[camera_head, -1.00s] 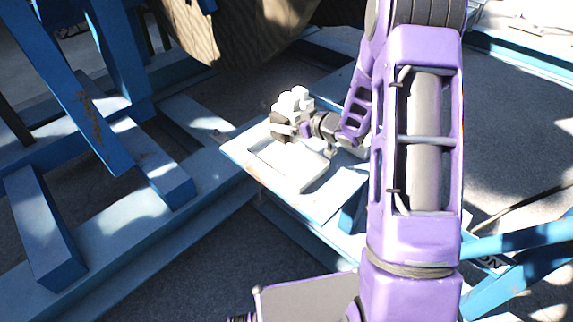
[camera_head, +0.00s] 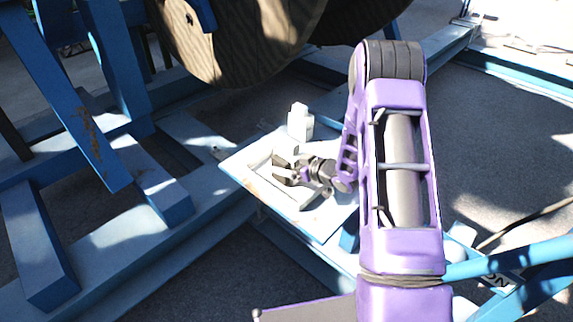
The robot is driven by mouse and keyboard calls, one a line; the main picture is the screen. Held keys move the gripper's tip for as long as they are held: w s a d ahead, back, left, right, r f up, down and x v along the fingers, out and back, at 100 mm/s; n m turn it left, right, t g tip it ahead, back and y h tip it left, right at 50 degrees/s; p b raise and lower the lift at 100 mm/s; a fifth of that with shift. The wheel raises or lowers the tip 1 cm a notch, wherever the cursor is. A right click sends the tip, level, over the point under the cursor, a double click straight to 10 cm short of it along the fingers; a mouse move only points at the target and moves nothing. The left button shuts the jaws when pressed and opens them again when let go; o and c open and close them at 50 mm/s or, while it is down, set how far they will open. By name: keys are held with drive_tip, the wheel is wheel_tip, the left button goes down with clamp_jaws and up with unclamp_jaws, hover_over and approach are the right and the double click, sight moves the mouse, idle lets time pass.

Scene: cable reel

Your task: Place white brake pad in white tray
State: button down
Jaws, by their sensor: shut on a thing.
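The white tray (camera_head: 257,160) lies on a blue platform in the middle of the head view. My gripper (camera_head: 283,172) is over the tray, low and close to its inside. It is shut on a small pale piece (camera_head: 286,151), which looks like the white brake pad and shows at the upper side of the fingers. The fingers and wrist hide part of the pad and the tray's middle. I cannot tell whether the pad touches the tray floor.
A white blocky object (camera_head: 300,122) stands on the platform just behind the tray. The blue platform (camera_head: 310,222) has bare room in front. A large wooden cable reel (camera_head: 240,45) and blue frame beams (camera_head: 85,110) stand behind and to the left.

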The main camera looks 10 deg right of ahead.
drive_tip(key=shift+r, duration=0.1)
unclamp_jaws()
drive_tip(key=shift+f, duration=0.2)
drive_tip(key=shift+r, duration=0.25)
drive_tip(key=p+v, duration=0.1)
drive_tip(key=v, duration=1.1)
